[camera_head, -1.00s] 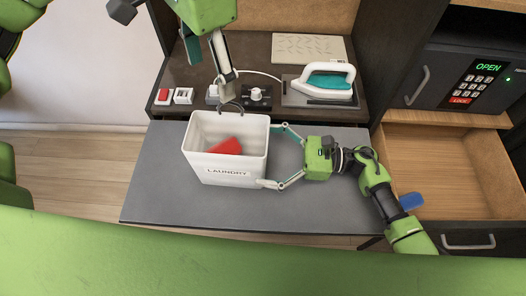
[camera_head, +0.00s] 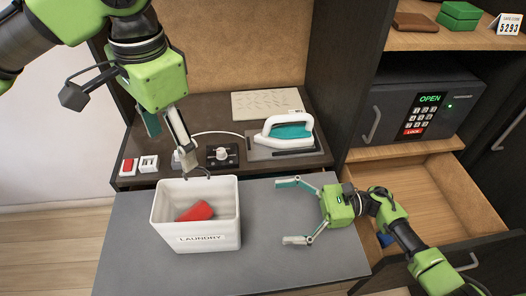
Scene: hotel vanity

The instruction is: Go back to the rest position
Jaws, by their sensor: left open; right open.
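My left gripper (camera_head: 168,135) hangs from the upper left, over the back counter and just behind the laundry bin. It is open and holds nothing that I can see. My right gripper (camera_head: 289,211) is open and empty over the grey tabletop, its fingers pointing left toward the bin with a clear gap between. The white laundry bin (camera_head: 194,239), labelled LAUNDRY, stands upright on the grey surface with a red item (camera_head: 196,211) inside.
A white and teal iron (camera_head: 286,133) rests on a dark pad on the back counter, beside a dark switch box (camera_head: 222,155). The safe (camera_head: 412,112) shows OPEN. The grey table (camera_head: 300,262) is clear in front.

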